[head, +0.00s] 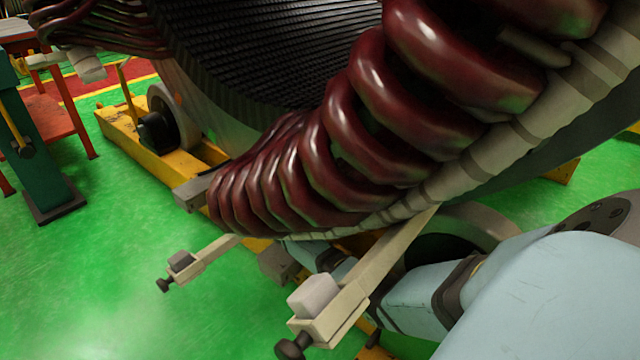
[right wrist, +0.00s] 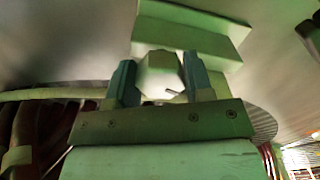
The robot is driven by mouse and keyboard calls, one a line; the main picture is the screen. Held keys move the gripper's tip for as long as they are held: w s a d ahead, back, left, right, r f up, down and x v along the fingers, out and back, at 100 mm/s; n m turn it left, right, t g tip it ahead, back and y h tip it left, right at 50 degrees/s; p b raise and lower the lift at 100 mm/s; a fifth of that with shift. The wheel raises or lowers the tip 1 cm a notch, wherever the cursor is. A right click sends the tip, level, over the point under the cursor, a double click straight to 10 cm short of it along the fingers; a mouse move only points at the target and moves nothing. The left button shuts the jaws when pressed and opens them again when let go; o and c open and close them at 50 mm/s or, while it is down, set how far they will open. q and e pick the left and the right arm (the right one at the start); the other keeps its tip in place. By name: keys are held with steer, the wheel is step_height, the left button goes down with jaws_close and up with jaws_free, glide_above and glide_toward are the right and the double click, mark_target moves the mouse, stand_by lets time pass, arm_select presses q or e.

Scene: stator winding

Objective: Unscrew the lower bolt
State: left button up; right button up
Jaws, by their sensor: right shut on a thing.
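In the right wrist view my right gripper (right wrist: 160,78) has its two blue-green fingers on either side of a pale, faceted bolt head (right wrist: 159,66) and is shut on it. The bolt head sits against a pale block-like bracket (right wrist: 195,40) on the underside of the machine. In the head view my right arm comes in from the lower right and reaches under the red coils. Its fingertips and the held bolt are hidden there behind a long pale bracket arm (head: 385,255). My left gripper is not in view.
Dark red winding coils (head: 375,100) and the stator core (head: 260,50) fill the upper middle. Two bracket arms with dark end knobs (head: 292,345) (head: 163,285) stick out toward me. A yellow base frame (head: 125,130) stands behind.

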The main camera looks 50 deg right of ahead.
arm_select(q)
steer(key=shift+r, duration=0.1)
stand_by(0.3)
steer(key=shift+d, duration=0.1)
arm_select(e)
steer(key=o, duration=0.9)
steer(key=shift+a, duration=0.1)
arm_select(q)
steer(key=n+p, duration=0.1)
steer(key=s+d+n+g+p, duration=0.1)
steer(key=p, duration=0.1)
steer(key=shift+s+f+n+y, duration=0.25)
steer(key=shift+f+n+y, duration=0.05)
arm_select(e)
steer(key=a, duration=0.9)
steer(key=s+a, duration=0.1)
steer(key=a, duration=0.3)
steer(key=shift+s+a, duration=0.1)
steer(key=shift+a, duration=0.2)
